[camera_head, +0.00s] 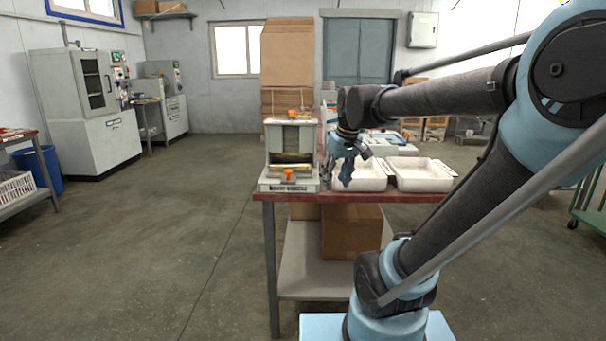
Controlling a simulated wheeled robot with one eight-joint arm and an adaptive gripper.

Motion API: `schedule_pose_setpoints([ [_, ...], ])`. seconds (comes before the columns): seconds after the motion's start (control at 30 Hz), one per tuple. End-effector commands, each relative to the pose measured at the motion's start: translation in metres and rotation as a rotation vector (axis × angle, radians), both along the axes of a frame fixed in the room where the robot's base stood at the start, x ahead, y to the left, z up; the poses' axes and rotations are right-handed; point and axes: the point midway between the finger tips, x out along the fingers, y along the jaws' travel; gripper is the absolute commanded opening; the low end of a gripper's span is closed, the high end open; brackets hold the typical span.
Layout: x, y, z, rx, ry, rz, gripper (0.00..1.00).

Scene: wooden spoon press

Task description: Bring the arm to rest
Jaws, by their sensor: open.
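My gripper (338,177) hangs at the end of my arm, fingers pointing down. It is open, with nothing seen between its fingers. It is above the front part of the red-topped table, between the press and the left white tray, and partly in front of that tray. The press (290,150) is a light grey frame with a dark inner block, a brass-coloured strip low down and orange knobs at top and bottom. It stands upright at the table's left end. No wooden spoon can be made out.
The table (410,197) carries two white trays, the left one (371,184) and the right one (423,175). Cardboard boxes (352,232) sit on its lower shelf. Grey machines (85,110) and a blue bin (43,170) stand at the left. The floor left of the table is clear.

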Motion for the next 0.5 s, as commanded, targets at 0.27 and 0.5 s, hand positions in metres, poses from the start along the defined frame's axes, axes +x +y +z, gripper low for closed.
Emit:
schedule_pose_setpoints([
  [0.27,-0.081,-0.056,-0.077,-0.024,0.050,-0.214,0.45],
  [0.5,-0.134,-0.084,-0.135,-0.040,0.085,-0.365,0.45],
])
